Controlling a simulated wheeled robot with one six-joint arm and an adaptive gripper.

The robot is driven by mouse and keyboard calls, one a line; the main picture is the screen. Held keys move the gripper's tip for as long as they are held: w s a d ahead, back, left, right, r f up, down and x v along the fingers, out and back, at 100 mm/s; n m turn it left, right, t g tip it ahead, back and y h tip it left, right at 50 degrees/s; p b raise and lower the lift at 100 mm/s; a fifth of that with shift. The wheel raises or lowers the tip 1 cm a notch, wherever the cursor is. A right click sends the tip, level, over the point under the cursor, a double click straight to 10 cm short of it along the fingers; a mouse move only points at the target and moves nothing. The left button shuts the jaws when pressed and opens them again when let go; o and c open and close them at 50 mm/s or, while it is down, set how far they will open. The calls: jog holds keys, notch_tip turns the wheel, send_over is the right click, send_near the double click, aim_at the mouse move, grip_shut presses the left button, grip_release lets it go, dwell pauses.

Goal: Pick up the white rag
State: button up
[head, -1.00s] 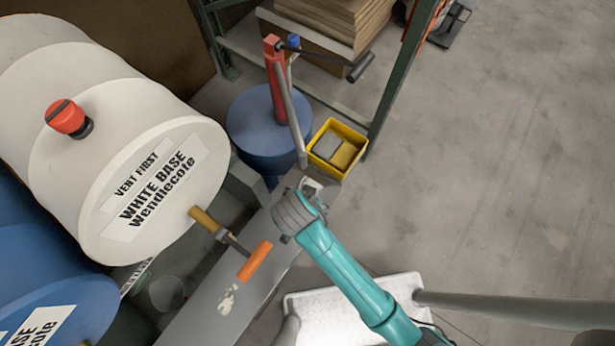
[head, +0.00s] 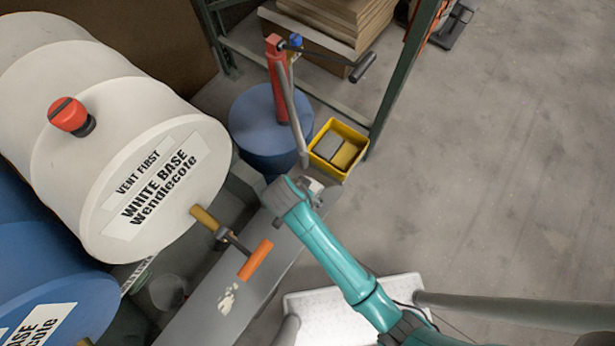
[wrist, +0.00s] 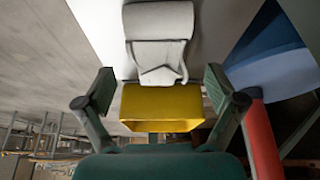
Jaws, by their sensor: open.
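The white rag (wrist: 157,28) is a pale, folded cloth at the top centre of the wrist view. It lies against a light grey surface, and its lower end hangs in folds above the yellow bin. My gripper (wrist: 160,91) is open, with one finger at each side of the picture's middle. The rag appears between and beyond the fingertips, with no visible contact. In the head view, my wrist hides most of my gripper. A small pale patch (head: 314,187) shows beside it, but I cannot tell whether it is the rag.
The yellow bin (head: 326,168) holds grey and yellow items near the end of the grey beam (head: 205,310). A blue drum (head: 258,135) with a red pump (head: 276,70) stands beside it. A white drum (head: 75,160) lies left. An orange-handled valve (head: 256,260) juts over the beam.

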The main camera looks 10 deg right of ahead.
jog(key=shift+x, duration=1.55)
jog(key=shift+f, duration=0.15)
jog(key=c, duration=1.1)
